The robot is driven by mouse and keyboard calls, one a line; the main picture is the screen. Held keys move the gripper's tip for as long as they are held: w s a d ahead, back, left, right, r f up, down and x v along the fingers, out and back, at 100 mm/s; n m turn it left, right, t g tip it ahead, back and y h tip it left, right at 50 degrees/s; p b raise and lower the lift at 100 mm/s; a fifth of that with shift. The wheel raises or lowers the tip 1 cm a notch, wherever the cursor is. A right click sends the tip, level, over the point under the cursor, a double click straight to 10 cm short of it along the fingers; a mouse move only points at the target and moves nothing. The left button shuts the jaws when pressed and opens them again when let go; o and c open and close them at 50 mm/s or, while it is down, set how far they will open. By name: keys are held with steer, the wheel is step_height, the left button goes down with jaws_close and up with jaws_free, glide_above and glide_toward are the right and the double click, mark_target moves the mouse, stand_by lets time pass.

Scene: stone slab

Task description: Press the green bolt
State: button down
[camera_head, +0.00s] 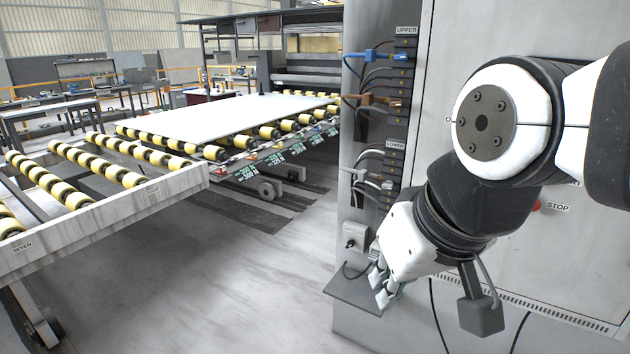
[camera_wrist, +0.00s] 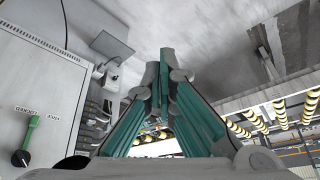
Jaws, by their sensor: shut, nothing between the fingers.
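A green bar with a black round knob, likely the green bolt (camera_wrist: 31,132), is on the grey cabinet face at the far left of the wrist view. My gripper (camera_head: 384,287) hangs in front of the cabinet's left side in the head view, pointing down and left. In the wrist view its teal fingers (camera_wrist: 163,75) come together and are empty. They are well apart from the green bar.
The grey cabinet (camera_head: 450,120) stands close behind my arm, with a red STOP button (camera_head: 535,206). Cables and connectors (camera_head: 380,100) line its left edge. A small grey shelf (camera_head: 358,290) juts out beside my gripper. A roller conveyor (camera_head: 110,205) is at left; open floor lies between.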

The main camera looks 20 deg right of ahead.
steer(key=w+d+f+m+t+y+b, duration=0.1)
steer(key=w+d+f+m+y, duration=0.25)
steer(key=w, duration=0.35)
steer(key=w+d+f+m+y+b, duration=0.1)
steer(key=w+d+f+m+y, duration=0.2)
steer(key=w, duration=0.5)
steer(key=w+d+m+t, duration=0.3)
steer(key=w+d, duration=0.1)
steer(key=d, duration=0.6)
steer(key=s+d+f+m+t+h, duration=0.1)
steer(key=d+m+t+h, duration=0.1)
steer(key=d, duration=0.7)
steer(key=s+d+f+m+t+h, duration=0.1)
steer(key=s+d+m+t+h, duration=0.1)
steer(key=d, duration=0.8)
steer(key=s+d+m+t+h, duration=0.2)
steer(key=d+m+t+h, duration=0.2)
steer(key=d, duration=0.5)
steer(key=shift+s+d+f+m+t+b, duration=0.25)
steer(key=shift+f+m+t+b, duration=0.2)
steer(key=shift+m+t, duration=0.1)
steer(key=shift+w+h, duration=0.1)
steer(key=shift+h, duration=0.15)
